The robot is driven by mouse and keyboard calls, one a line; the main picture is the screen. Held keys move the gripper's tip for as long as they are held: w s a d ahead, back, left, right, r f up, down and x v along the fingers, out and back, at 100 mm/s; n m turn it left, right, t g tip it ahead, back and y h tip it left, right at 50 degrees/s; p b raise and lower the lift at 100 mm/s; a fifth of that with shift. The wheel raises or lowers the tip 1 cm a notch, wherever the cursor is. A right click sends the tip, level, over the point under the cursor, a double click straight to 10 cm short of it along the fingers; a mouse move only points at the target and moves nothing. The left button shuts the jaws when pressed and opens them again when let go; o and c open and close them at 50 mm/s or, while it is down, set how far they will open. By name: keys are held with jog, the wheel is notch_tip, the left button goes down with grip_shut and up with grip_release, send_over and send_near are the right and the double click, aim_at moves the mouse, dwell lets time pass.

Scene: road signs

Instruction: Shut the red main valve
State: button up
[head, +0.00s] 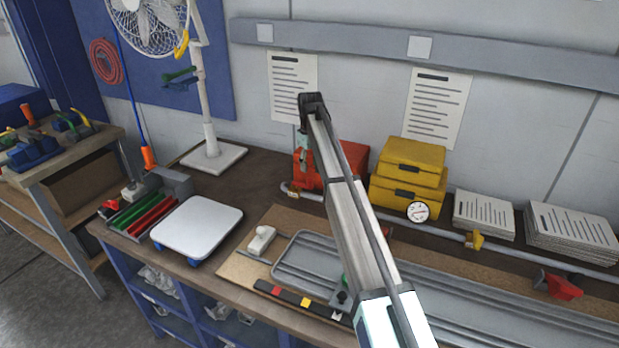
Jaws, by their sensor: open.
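A grey pipe (445,233) runs along the back of the bench, with a round white gauge (418,212) and a yellow fitting (474,240) on it. A small red part (388,233) shows just right of my arm, near the pipe; most of it is hidden. A red piece with a grey body (563,286) sits at the far right, in front of the pipe. I cannot tell which of these is the red main valve, or its handle position. My arm reaches up from the bottom and bends at a black joint. My gripper is not visible.
A red box (307,168) and yellow boxes (410,165) stand behind the pipe, with paper stacks (570,230) to their right. A ribbed grey tray (300,262) lies in front. A white scale (197,227) and a fan (205,130) stand at left.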

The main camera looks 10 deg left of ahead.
aim_at(310, 179)
notch_tip(310, 179, down, 8)
jog(key=shift+r+p, duration=0.25)
jog(key=shift+p, duration=0.7)
grip_shut()
